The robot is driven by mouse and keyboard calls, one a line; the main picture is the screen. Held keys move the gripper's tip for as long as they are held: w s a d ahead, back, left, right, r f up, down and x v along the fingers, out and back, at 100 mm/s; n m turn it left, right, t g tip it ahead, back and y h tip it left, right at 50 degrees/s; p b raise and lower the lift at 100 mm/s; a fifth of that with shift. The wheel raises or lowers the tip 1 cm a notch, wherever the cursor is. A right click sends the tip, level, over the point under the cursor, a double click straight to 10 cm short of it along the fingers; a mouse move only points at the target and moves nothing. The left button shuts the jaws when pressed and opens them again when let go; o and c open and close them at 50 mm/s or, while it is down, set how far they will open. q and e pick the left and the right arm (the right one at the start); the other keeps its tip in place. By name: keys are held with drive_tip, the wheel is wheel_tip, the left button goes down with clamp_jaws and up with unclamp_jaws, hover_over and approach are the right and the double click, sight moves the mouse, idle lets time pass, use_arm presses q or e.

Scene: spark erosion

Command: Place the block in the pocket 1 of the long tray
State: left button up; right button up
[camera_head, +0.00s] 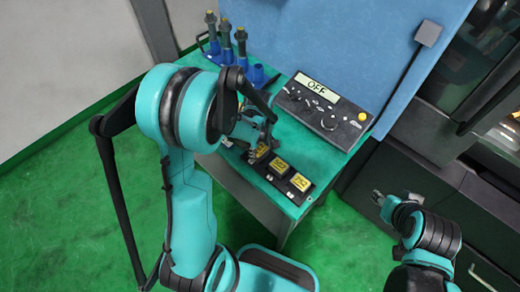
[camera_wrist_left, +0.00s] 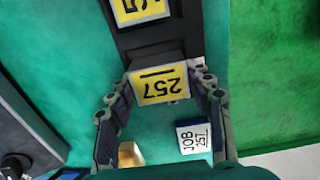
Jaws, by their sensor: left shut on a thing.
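The block with a yellow label reading 257 (camera_wrist_left: 158,85) is between the fingers of my left gripper (camera_wrist_left: 160,100) in the wrist view, one finger on each side. The gripper is shut on it. The block is at the near end of the dark long tray (camera_wrist_left: 150,40); I cannot tell whether it is seated in a pocket or just above it. In the head view my left gripper (camera_head: 255,138) is over the left part of the tray (camera_head: 270,178), and my arm hides some of it. My right gripper (camera_head: 382,203) is off to the right, away from the table.
Other yellow-labelled blocks (camera_head: 279,167) sit in the tray. A white JOB 257 card (camera_wrist_left: 193,137) lies beside it. A control box reading OFF (camera_head: 322,112) stands behind on the green table. Blue-based holders (camera_head: 241,50) stand at the back left. A brass-coloured piece (camera_wrist_left: 130,154) is nearby.

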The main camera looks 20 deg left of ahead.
use_arm(q)
drive_tip(key=shift+s+d+f+b, duration=0.15)
drive_tip(key=shift+s+f+b, duration=0.15)
drive_tip(key=shift+f+b, duration=0.15)
clamp_jaws()
drive_tip(key=o, duration=1.4)
unclamp_jaws()
drive_tip(key=shift+c, duration=0.2)
drive_tip(key=shift+o, duration=0.3)
drive_tip(key=shift+w+f, duration=0.2)
drive_tip(key=shift+w, duration=0.15)
drive_tip(key=shift+s+r, duration=0.15)
